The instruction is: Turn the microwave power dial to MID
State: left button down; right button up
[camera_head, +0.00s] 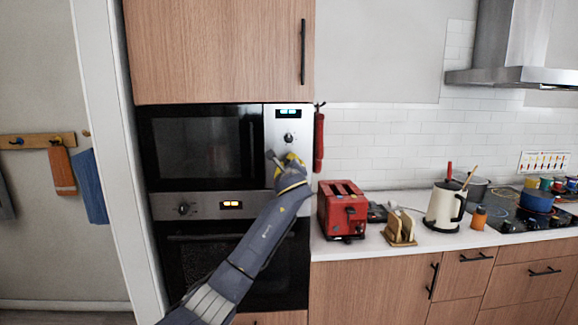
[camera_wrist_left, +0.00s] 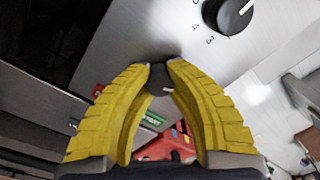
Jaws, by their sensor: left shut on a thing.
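The microwave (camera_head: 200,147) is built into the wooden cabinet at the left, with a silver control panel (camera_head: 276,124) on its right side. Its upper black dial (camera_head: 288,137) is uncovered, and this dial also shows at the top of the left wrist view (camera_wrist_left: 232,14) with printed numbers around it. My left gripper (camera_head: 289,160) is at the panel just below that dial. In the left wrist view, its yellow fingers are closed on a small dark lower dial (camera_wrist_left: 160,79) with a white mark. The setting labels around the lower dial are hidden or unreadable. My right gripper is not in view.
An oven panel with its own knob (camera_head: 184,208) and display lies below the microwave. A red toaster (camera_head: 343,209) stands on the counter to the right. A red cloth (camera_head: 319,142) hangs beside the panel. A green label (camera_wrist_left: 154,120) sits lower on the panel.

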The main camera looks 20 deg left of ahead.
pick_arm(q)
jog(key=shift+a+r+n, duration=0.15)
jog(key=shift+r+n, duration=0.1)
jog(key=shift+n, duration=0.75)
jog(key=c, duration=1.4)
grip_release()
jog(key=shift+s+a, duration=0.1)
jog(key=shift+a, duration=0.05)
jog(key=o, duration=0.3)
jog(key=shift+f, duration=0.15)
jog(key=shift+d, duration=0.2)
jog(key=v, duration=1.2)
